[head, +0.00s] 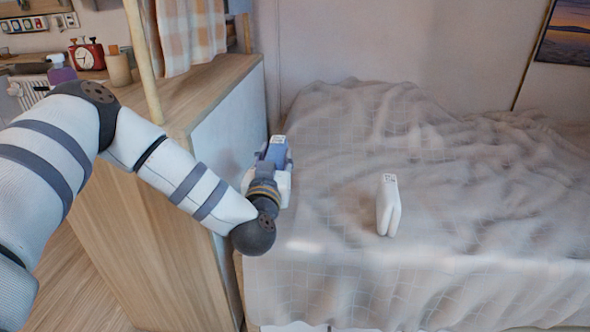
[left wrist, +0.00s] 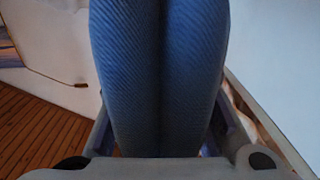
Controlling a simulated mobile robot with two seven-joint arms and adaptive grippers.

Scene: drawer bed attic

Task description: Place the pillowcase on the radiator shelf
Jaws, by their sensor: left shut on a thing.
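My left gripper (head: 276,166) is beside the cabinet's white side panel, by the left end of the bed. It is shut on a blue folded cloth (head: 277,148), which looks like the pillowcase. In the left wrist view the blue ribbed cloth (left wrist: 165,70) fills the middle between the fingers, in two folds side by side. A wooden shelf (head: 28,68) runs above a white radiator (head: 37,86) at the far upper left; my arm hides part of that area. My right gripper is not in view.
A white folded thing (head: 388,208) stands on the bed's pale blanket (head: 480,190). A wooden cabinet (head: 190,95) with a post (head: 143,60) lies between bed and radiator. A red clock (head: 87,54), purple bottle (head: 61,72) and beige cup (head: 118,68) stand by the shelf.

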